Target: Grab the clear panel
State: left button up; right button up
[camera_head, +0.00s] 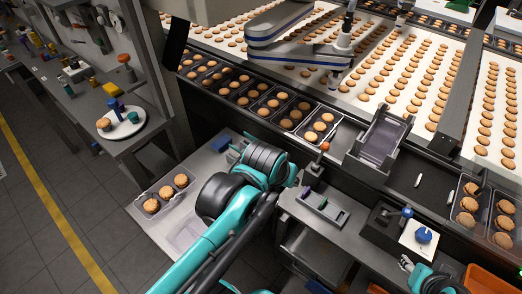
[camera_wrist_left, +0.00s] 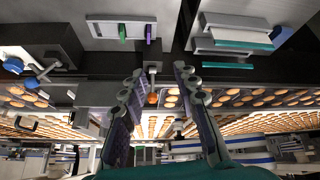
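A faint see-through rectangle (camera_head: 187,235), perhaps the clear panel, lies on the light grey table at lower left in the head view; I cannot tell for sure. A clear-walled tray (camera_head: 378,140) in a dark frame stands at the conveyor's front edge. My left arm reaches over the ledge in front of the conveyor; its gripper is mostly hidden there by the arm. In the left wrist view my left gripper (camera_wrist_left: 160,75) is open, fingers apart, with nothing between the tips. My right gripper (camera_head: 408,265) shows only partly at lower right, and its finger state is unclear.
A tray with three biscuits (camera_head: 147,206) stands on the light table. Filled biscuit trays (camera_head: 240,99) line the conveyor's near edge. A slotted grey holder (camera_head: 322,209), an orange knob (camera_head: 325,146) and a blue-knobbed white block (camera_head: 419,240) are near my arms.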

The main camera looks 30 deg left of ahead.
pick_arm(q)
jog(key=w+a+f+n+g+p, duration=0.1)
jog(key=w+a+f+n+g, duration=0.1)
jog(key=w+a+n, duration=0.6)
jog(key=w+a+f+n+g+p, duration=0.1)
jog(key=w+a+f+n+g, duration=0.15)
jog(key=w+a, duration=0.75)
jog(key=w+a+f+n, duration=0.1)
jog(key=f, duration=0.1)
jog(key=w+a+f+n+g, duration=0.1)
jog(key=a+f, duration=0.1)
jog(key=f, duration=0.1)
jog(key=w+a+f+n, duration=0.1)
jog(key=a+f+n, duration=0.1)
jog(key=f, duration=0.1)
jog(key=shift+w+f+g, duration=0.15)
jog(key=shift+w+g, duration=0.2)
jog(key=f+b, duration=0.1)
jog(key=f, duration=0.1)
jog(key=f+b, duration=0.1)
jog(key=f, duration=0.2)
jog(key=shift+s+d+f, duration=0.15)
jog(key=shift+d+f, duration=0.05)
jog(key=shift+r, duration=0.1)
jog(key=shift+c, duration=0.3)
grip_shut()
